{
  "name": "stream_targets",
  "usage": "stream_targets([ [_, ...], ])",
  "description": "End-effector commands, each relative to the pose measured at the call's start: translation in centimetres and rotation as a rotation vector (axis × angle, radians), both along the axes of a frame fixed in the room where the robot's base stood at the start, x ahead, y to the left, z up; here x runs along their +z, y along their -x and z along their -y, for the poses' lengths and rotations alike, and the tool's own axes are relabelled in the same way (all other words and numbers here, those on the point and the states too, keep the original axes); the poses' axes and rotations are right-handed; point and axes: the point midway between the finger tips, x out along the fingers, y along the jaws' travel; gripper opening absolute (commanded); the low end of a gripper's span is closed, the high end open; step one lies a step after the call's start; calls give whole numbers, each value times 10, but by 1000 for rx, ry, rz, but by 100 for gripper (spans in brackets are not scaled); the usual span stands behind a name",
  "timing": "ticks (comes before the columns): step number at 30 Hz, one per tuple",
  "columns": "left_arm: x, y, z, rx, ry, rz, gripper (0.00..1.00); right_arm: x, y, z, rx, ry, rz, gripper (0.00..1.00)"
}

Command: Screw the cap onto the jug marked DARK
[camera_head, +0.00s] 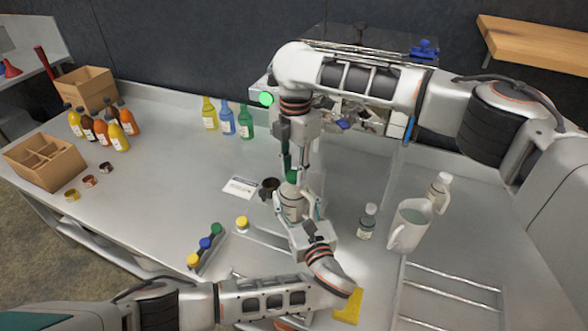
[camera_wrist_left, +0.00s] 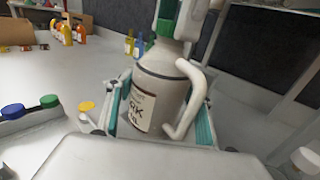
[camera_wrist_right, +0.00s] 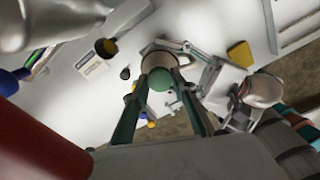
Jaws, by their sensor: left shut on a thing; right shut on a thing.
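The jug (camera_head: 291,207) is pale with a handle. In the left wrist view its label (camera_wrist_left: 138,107) partly shows, ending in "RK". My left gripper (camera_head: 297,208) is shut around the jug's body, one finger on each side, and the jug looks upright. A green cap (camera_head: 292,176) is at the jug's mouth. My right gripper (camera_head: 291,164) points down from above, shut on this cap. The cap also shows between its fingers in the right wrist view (camera_wrist_right: 161,79). I cannot tell whether the threads are engaged, as the fingers hide part of the joint.
A rack with green, blue and yellow caps (camera_head: 205,244) lies left of the jug. A small bottle (camera_head: 367,222) and a white pitcher (camera_head: 409,226) stand close on the right. A dark cup (camera_head: 269,187) and a card (camera_head: 240,187) are near.

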Motion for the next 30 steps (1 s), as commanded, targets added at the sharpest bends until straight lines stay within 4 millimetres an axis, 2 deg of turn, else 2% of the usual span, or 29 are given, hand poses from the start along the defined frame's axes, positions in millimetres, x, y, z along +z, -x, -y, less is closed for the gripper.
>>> stream_targets([
  [4,0,0,-1,2,-1,1,0,0,0,1,-78,1,-2,0],
  [12,0,0,-1,2,-1,1,0,0,0,1,-84,1,-1,0],
  [13,0,0,-1,2,-1,1,0,0,0,1,-83,2,-1,28],
  [15,0,0,-1,2,-1,1,0,0,0,1,-83,1,-1,43],
  [25,0,0,-1,2,-2,0,0,1,0,0,-82,1,-1,43],
  [30,0,0,-1,2,-2,0,0,20,-1,0,-81,0,1,43],
])
